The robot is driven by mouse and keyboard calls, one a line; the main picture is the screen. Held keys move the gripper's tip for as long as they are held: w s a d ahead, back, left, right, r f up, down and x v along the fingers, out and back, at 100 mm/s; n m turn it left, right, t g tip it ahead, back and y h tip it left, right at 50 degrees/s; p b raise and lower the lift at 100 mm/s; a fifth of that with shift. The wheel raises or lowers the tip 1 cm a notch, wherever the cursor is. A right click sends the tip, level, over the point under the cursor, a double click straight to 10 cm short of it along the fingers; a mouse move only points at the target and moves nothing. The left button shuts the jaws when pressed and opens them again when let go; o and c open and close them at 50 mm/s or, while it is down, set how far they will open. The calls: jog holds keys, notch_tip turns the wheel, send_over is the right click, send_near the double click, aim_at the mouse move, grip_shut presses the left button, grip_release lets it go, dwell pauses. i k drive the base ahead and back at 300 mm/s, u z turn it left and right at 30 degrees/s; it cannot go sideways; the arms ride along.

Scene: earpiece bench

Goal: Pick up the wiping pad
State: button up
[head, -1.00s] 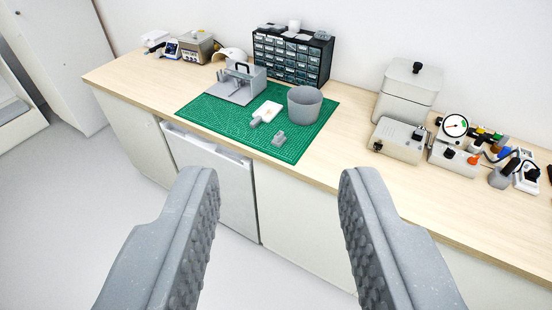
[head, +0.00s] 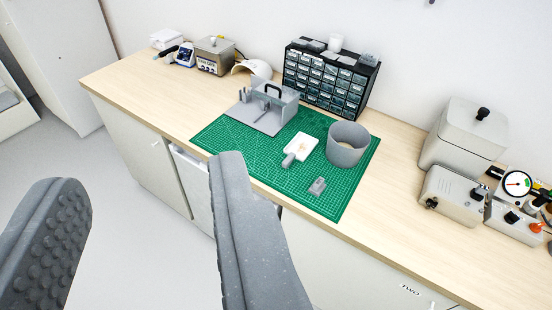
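I cannot tell for sure which item is the wiping pad. A flat white piece with a grey handle-like end (head: 300,146) lies on the green cutting mat (head: 232,133). A small grey block-like piece (head: 317,186) lies near the mat's front edge. My gripper (head: 145,172) is open and empty, its two grey ridged fingers wide apart at the lower left. It appears in front of the bench and touches nothing on it. The right finger hides part of the bench front.
A grey round tub (head: 348,145) and a grey fixture with a black handle (head: 268,104) stand on the mat. A dark drawer cabinet (head: 328,82) stands behind. Beige boxes (head: 463,137) and a dial gauge (head: 517,184) are at right. Bare wood (head: 400,215) lies right of the mat.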

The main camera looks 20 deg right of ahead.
aim_at(319, 185)
jog(key=z, duration=0.05)
jog(key=i, duration=1.15)
jog(key=z, duration=0.4)
